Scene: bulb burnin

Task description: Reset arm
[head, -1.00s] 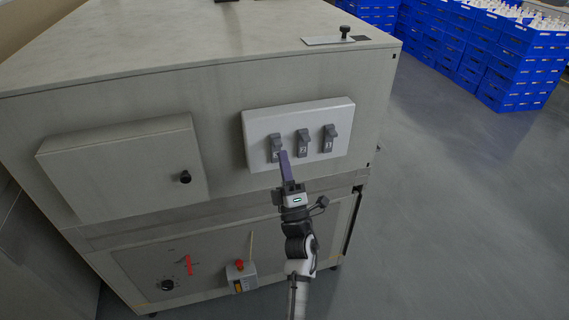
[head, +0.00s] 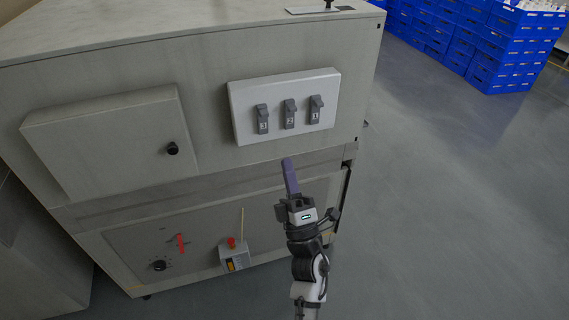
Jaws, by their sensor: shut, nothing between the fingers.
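My gripper (head: 287,162) is in the head view, just below the white switch panel (head: 285,138) on the front of the grey cabinet (head: 215,95). Its purple fingers are together and hold nothing. They point up and look apart from the panel and its switches. Three grey lever switches sit in a row on the panel: a left one (head: 262,119), a middle one (head: 289,114) and a right one (head: 315,110). All three levers appear to stick out near the top of their bodies. My arm comes up from the bottom edge below the gripper.
A closed door with a black knob (head: 172,148) is left of the panel. Below are a black dial (head: 158,265), a red handle (head: 181,243) and a small box with a red button (head: 232,243). Blue crates (head: 505,50) stand far right. The floor (head: 450,200) at right is clear.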

